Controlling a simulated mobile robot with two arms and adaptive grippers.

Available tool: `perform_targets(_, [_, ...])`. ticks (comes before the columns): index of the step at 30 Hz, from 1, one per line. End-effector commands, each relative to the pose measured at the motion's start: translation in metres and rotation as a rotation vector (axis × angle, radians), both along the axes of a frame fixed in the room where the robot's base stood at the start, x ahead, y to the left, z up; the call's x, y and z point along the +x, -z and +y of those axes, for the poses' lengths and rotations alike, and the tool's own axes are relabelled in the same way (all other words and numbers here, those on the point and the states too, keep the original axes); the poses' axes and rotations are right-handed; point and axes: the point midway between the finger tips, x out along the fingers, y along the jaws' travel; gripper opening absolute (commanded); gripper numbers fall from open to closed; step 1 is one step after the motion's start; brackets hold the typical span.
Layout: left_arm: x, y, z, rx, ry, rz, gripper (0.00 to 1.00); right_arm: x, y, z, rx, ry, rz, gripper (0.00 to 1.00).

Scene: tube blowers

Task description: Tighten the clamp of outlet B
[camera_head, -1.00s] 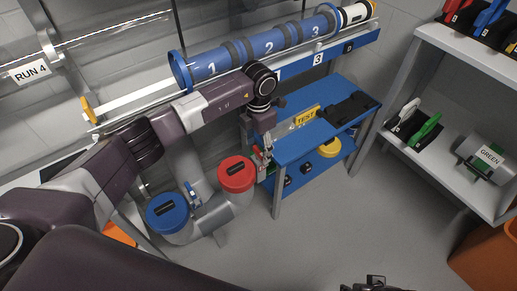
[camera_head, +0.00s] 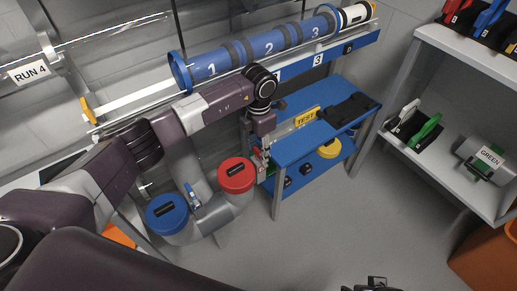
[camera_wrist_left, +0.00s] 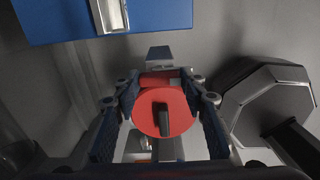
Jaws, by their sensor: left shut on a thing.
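The red-capped outlet (camera_head: 237,175) and the blue-capped outlet (camera_head: 167,213) stand on the grey pipework below my left arm. No letter is readable on either. A small blue lever (camera_head: 193,195) stands beside the blue cap. My left gripper (camera_head: 263,158) points down just right of the red cap. In the left wrist view its fingers (camera_wrist_left: 160,90) are shut on a small red clamp piece (camera_wrist_left: 160,80). A red disc with a dark bar (camera_wrist_left: 150,112), apparently the red cap, shows behind it. My right gripper (camera_head: 372,284) only peeks in at the bottom edge.
The blue cart (camera_head: 290,150) with a TEST sign stands close right of my left gripper. A shelf (camera_head: 450,150) is at the right. The grey floor in front is clear.

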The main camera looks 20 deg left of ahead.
Motion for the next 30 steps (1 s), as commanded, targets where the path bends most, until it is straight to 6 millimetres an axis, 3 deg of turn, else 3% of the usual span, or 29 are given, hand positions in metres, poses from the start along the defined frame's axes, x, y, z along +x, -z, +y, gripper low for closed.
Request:
perform_targets(4, [0.000,0.001,0.001,0.002,0.062,-0.001,0.15,-0.001,-0.005,0.000,0.000,0.000,0.001,0.40])
perform_targets(18, [0.001,0.002,0.001,0.003,0.463,-0.001,0.15,-0.015,-0.067,-0.003,0.003,0.003,-0.038,0.40])
perform_targets(30, [0.000,0.002,0.001,0.002,0.843,-0.001,0.15,-0.014,-0.048,-0.003,0.002,0.003,-0.036,0.40])
